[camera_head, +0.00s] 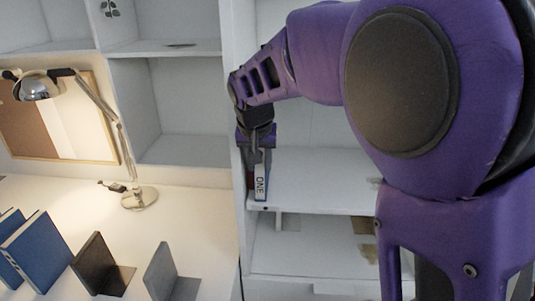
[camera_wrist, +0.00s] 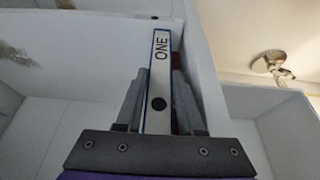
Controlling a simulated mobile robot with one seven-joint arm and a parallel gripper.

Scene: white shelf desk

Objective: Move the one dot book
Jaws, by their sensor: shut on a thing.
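The one dot book (camera_head: 260,187) is a thin white-spined book with blue edges, marked "ONE". It stands upright inside a compartment of the white shelf (camera_head: 320,180), close to the left side wall. In the wrist view the book (camera_wrist: 160,62) shows its spine with a black dot low down. My gripper (camera_head: 258,160) is above and in front of it, reaching into the compartment. In the wrist view my gripper (camera_wrist: 158,108) has a finger on each side of the spine and is shut on the book. The book's rear part is hidden.
A white desk (camera_head: 150,225) lies left of the shelf, with blue books (camera_head: 40,250), dark bookends (camera_head: 100,265) and a lamp (camera_head: 138,198). The shelf's side wall (camera_wrist: 205,75) stands close beside my gripper. The compartment is bare to the right of the book.

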